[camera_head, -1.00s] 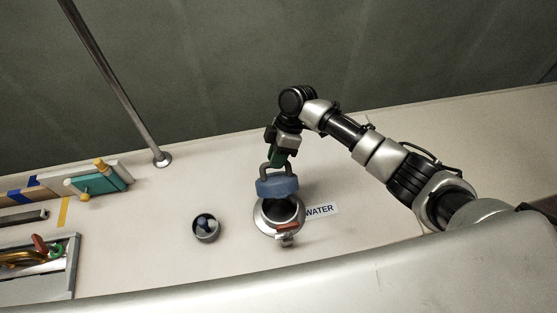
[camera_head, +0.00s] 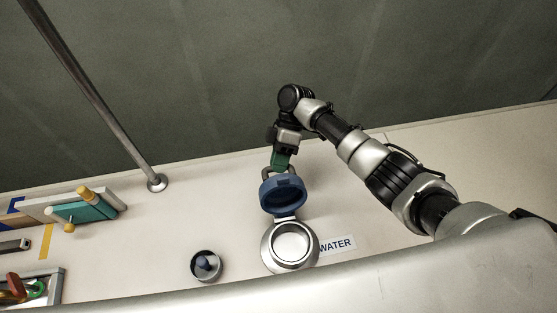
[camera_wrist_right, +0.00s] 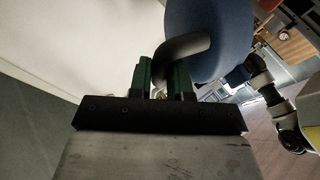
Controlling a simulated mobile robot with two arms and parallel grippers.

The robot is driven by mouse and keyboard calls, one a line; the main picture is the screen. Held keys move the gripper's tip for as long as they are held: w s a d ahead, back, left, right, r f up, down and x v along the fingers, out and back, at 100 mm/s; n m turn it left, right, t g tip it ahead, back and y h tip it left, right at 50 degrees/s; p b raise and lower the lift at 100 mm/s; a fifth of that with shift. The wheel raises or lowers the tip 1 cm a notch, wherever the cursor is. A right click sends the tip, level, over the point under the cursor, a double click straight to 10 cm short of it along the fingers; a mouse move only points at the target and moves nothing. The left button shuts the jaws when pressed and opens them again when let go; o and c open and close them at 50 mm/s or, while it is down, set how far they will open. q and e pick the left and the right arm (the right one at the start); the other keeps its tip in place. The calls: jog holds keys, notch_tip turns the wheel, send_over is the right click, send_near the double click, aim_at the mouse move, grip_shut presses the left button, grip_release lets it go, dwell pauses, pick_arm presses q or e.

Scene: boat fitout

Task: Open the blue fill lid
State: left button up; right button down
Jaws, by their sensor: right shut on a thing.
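The blue fill lid (camera_head: 283,196) stands swung up at the far side of the round metal fill neck (camera_head: 290,246), whose mouth shows uncovered in the head view. The lid also shows in the right wrist view (camera_wrist_right: 210,40), with its dark curved handle (camera_wrist_right: 184,48). My right gripper (camera_head: 280,162) is shut on that handle. Its green fingers show in the right wrist view (camera_wrist_right: 165,78), with the handle between them. A "WATER" label (camera_head: 337,245) lies to the right of the neck. My left gripper is not in view.
A small dark cup (camera_head: 206,266) stands left of the neck. A metal pole (camera_head: 157,182) rises behind it. A teal block with yellow pegs (camera_head: 80,212) and a tray with coloured items (camera_head: 60,286) are at the left.

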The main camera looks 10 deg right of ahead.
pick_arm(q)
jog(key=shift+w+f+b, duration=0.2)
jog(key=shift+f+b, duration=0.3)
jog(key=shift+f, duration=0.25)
pick_arm(e)
jog(key=shift+w+f+g, duration=0.1)
jog(key=shift+f+g, duration=0.25)
jog(key=shift+g, duration=0.15)
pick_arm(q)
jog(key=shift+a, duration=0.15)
pick_arm(e)
jog(key=shift+f, duration=0.1)
jog(key=c, duration=1.3)
grip_release()
jog(key=shift+o, duration=1.2)
jog(key=shift+w+f, duration=0.15)
jog(key=shift+w, duration=0.2)
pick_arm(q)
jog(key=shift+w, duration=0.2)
pick_arm(e)
jog(key=shift+s, duration=0.1)
jog(key=shift+r, duration=0.2)
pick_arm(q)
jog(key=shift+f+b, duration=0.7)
pick_arm(e)
jog(key=v, duration=1)
jog(key=shift+w+d+r, duration=0.15)
jog(key=shift+w+r, duration=0.05)
jog(key=shift+w, duration=0.1)
